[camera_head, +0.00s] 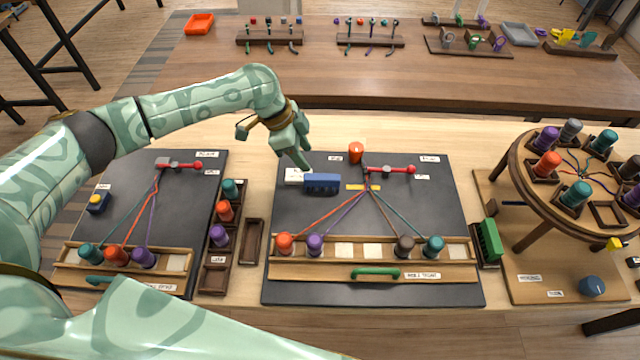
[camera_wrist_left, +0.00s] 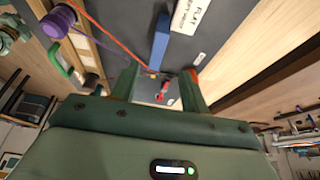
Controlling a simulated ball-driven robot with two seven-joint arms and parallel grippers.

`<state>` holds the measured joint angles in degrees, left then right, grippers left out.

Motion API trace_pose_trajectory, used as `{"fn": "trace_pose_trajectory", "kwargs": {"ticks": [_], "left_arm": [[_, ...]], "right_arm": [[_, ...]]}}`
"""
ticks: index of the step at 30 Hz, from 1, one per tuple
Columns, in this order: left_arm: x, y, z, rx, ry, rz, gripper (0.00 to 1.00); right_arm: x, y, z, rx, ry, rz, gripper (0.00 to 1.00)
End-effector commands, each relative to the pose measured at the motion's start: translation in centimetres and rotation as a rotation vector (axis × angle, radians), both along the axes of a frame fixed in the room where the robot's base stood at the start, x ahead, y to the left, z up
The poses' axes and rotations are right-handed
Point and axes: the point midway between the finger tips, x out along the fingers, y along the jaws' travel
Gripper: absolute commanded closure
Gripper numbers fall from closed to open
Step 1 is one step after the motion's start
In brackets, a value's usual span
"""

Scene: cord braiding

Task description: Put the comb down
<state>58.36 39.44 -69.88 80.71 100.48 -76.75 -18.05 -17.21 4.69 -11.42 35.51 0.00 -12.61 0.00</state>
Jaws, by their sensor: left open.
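The blue comb (camera_head: 321,183) is at the upper left of the middle black board (camera_head: 370,220), just right of a white patch (camera_head: 296,177). My left gripper (camera_head: 305,163) is above and slightly behind the comb's left end, with its fingers pointing down. In the left wrist view the fingers (camera_wrist_left: 160,80) are apart with nothing held between them. A blue bar that looks like the comb (camera_wrist_left: 160,42) shows beyond them there. The comb appears to be out of the grip. I cannot see its underside. My right gripper is out of view.
Coloured cords run from a red-handled clamp (camera_head: 390,170) to bobbins in a wooden rack (camera_head: 372,250). A second corded board (camera_head: 190,205) is left; a round bobbin stand (camera_head: 575,180) is right.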

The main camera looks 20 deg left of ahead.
Motion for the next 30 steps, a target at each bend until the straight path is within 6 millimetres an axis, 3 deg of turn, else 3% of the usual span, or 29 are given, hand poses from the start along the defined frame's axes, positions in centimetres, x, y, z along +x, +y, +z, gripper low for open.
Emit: {"fn": "trace_pose_trajectory", "kwargs": {"ticks": [1,4,14,21,28,29,30], "left_arm": [[0.1,-0.6,-1.6,-0.002,0.004,-0.001,0.55],[0.3,-1.3,-3.4,-0.002,0.003,0.0,0.55],[0.6,-2.5,-5.7,-0.003,0.0,-0.001,0.55],[0.9,-4.2,-9.3,-0.002,0.001,-0.002,0.55],[0.9,-4.3,-9.5,-0.003,-0.001,-0.001,0.55],[0.9,-4.3,-9.4,-0.003,-0.001,-0.001,0.57],[0.9,-4.3,-9.4,-0.003,-0.001,-0.001,0.68]], "right_arm": [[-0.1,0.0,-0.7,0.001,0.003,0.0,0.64],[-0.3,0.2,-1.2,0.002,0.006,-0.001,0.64],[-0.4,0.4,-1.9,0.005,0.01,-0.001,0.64],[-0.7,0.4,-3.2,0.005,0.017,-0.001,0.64],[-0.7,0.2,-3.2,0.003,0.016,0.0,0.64],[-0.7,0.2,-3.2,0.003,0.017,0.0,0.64],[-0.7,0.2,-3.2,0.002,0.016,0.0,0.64]]}}
